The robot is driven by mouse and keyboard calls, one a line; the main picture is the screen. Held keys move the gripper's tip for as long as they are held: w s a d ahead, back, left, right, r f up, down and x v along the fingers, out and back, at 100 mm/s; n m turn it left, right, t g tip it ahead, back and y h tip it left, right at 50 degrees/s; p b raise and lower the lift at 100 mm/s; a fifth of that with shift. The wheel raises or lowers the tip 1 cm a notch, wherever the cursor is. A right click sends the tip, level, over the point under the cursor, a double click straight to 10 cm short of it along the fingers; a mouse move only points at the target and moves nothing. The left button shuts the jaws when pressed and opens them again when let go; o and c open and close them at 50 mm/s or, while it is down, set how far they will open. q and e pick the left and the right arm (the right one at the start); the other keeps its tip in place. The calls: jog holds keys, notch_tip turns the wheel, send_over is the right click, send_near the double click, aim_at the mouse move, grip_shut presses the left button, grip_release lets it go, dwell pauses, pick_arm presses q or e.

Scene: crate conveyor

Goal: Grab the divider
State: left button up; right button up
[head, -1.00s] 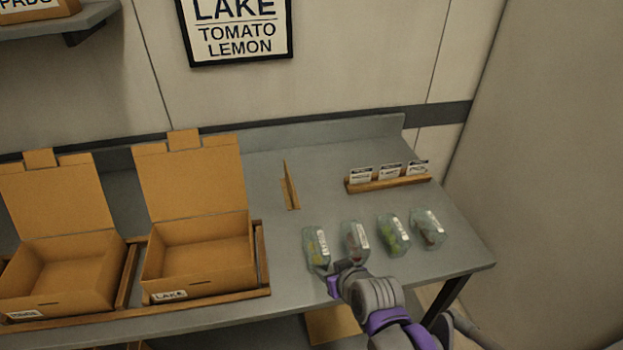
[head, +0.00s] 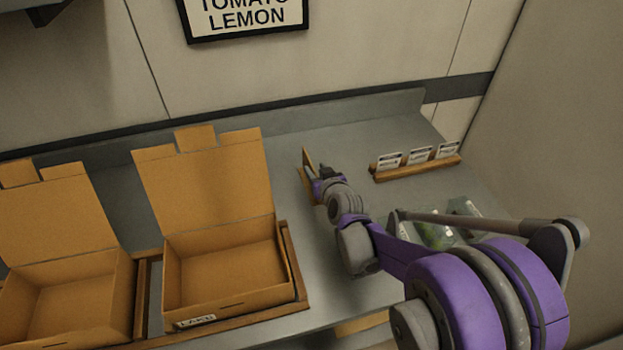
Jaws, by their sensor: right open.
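The divider (head: 308,161) is a thin brown upright piece on the grey table, right of the open LAKE box. My right gripper (head: 318,178) is at the divider's near side and hides part of it. The gripper is open; whether its fingers straddle the divider or touch it is hard to tell at this size. My left gripper is not in view.
The open LAKE box (head: 224,262) stands in a wooden frame at the left, with another open box (head: 60,285) beside it. A wooden card holder (head: 418,167) stands at the back right. Clear packs (head: 436,236) lie partly hidden behind my right arm. Bare table lies behind the divider.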

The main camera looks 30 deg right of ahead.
aim_at(311, 164)
jog(key=x, duration=0.4)
jog(key=shift+w+a+r+b, duration=0.1)
jog(key=shift+r+b, duration=0.05)
jog(key=shift+b, duration=0.25)
grip_shut()
dwell(1.0)
